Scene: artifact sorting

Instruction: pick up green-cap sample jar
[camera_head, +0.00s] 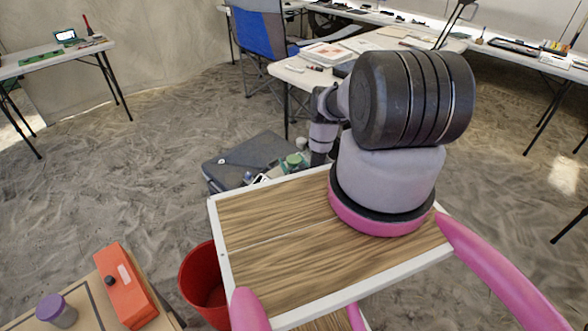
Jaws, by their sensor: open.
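A small item with a green cap, likely the green-cap sample jar (294,160), shows just past the far edge of the wooden deck that carries my arm. It is among other small items by a dark grey case (236,160), and its lower part is hard to make out. My arm reaches away over the far side of the deck, and its last visible links bend down just right of the green cap. My gripper's fingers are not visible; the deck and arm links block the view there.
A red bin (200,284) stands left of the deck. At lower left, a table holds an orange box (125,287) and a purple-lidded jar (58,314). A blue folding chair (264,32) and cluttered tables stand behind. Sandy floor at left is clear.

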